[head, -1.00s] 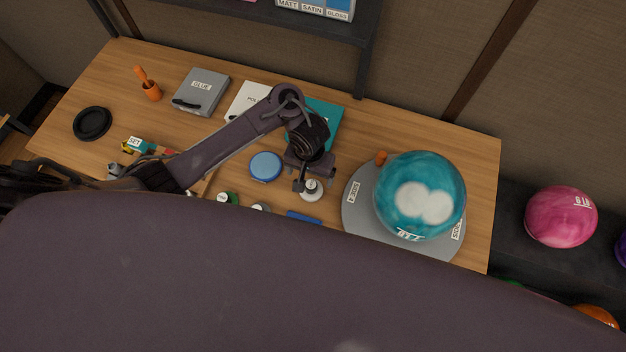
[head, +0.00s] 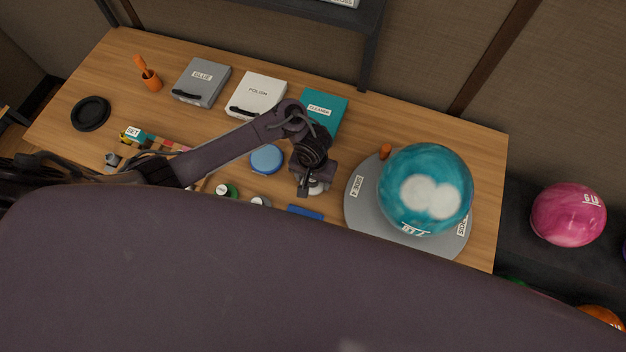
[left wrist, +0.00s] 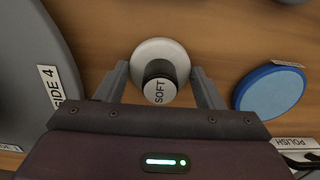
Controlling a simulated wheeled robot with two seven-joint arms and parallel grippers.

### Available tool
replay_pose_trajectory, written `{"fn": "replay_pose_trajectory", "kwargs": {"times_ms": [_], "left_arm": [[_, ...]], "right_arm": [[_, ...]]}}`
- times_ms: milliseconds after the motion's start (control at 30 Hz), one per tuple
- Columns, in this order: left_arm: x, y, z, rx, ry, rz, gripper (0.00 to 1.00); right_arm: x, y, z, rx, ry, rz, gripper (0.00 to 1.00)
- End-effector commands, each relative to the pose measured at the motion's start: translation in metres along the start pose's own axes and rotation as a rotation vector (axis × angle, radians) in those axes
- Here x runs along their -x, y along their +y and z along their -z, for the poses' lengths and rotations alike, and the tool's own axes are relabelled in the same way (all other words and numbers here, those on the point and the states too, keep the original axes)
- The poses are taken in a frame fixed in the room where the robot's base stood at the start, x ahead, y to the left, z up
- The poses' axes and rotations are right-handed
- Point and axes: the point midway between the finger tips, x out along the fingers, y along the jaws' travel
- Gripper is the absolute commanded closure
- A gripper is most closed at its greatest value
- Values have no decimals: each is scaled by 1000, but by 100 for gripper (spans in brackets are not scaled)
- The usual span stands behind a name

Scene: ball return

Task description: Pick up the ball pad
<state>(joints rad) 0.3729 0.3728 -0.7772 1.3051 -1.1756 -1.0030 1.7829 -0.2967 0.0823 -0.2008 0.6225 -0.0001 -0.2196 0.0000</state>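No label in view reads "ball pad". A round white pad (left wrist: 150,52) with a dark knob (left wrist: 159,70) marked SOFT stands on the table under my left gripper; in the head view only part of its white base shows (head: 319,188). My left gripper (left wrist: 161,78) is open, pointing down, with one finger on each side of the knob and a visible gap to each. A blue round disc (head: 266,159) lies to the left of it in the head view, also seen in the left wrist view (left wrist: 271,93). My right gripper is not in view.
A teal ball (head: 425,190) rests on a grey round plate (head: 361,207) to the right. A blue bar (head: 306,212) and small round pots (head: 226,190) lie near my body. Glue (head: 201,82), polish (head: 258,93) and cleaner (head: 322,108) boxes stand along the back.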

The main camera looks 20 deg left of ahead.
Motion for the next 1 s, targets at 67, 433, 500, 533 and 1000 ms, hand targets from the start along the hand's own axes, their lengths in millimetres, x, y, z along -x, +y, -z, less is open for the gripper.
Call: {"fn": "replay_pose_trajectory", "kwargs": {"times_ms": [67,433,500,533,1000], "left_arm": [[0,0,0,0,0,0,49],[1,0,0,0,0,-1,65],[2,1,0,0,0,-1,65],[4,1,0,-1,0,-1,65],[77,1,1,-1,2,-2,65]], "right_arm": [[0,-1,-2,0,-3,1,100],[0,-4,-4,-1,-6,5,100],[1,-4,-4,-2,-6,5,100],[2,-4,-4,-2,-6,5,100],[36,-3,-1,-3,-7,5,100]]}}
